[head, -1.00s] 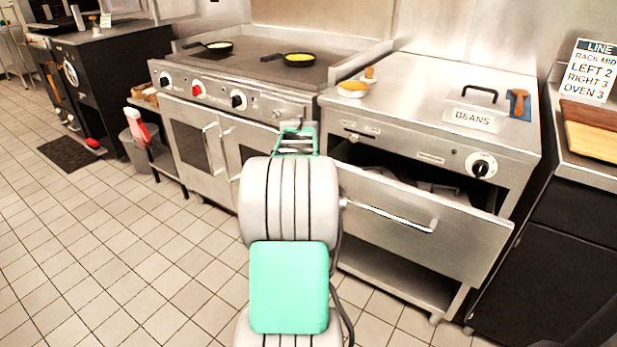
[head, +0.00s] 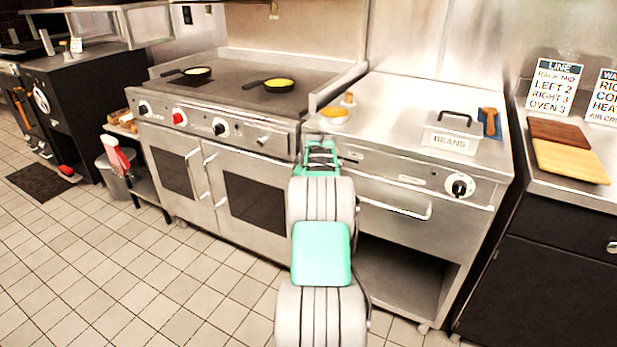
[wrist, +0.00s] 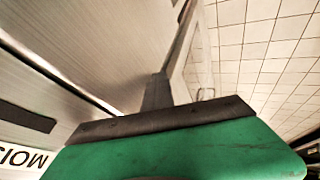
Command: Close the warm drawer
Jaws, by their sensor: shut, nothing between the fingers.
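The warm drawer (head: 440,222) is in the steel unit right of the range. In the head view its front sits against the unit, with no open gap visible above it. Its bar handle (head: 395,208) runs across the front. My gripper (head: 321,148) is shut and empty, by the upper left part of the unit's front. My arm hides the drawer's left end, and I cannot tell whether the gripper touches it. In the wrist view the green and dark gripper (wrist: 160,122) is close to a steel surface.
Below the drawer is an open bay (head: 400,272). A bin labelled BEANS (head: 450,138) and a yellow-topped dish (head: 334,116) stand on the unit. The range (head: 250,205) with two pans is on the left, a dark cabinet (head: 550,290) on the right.

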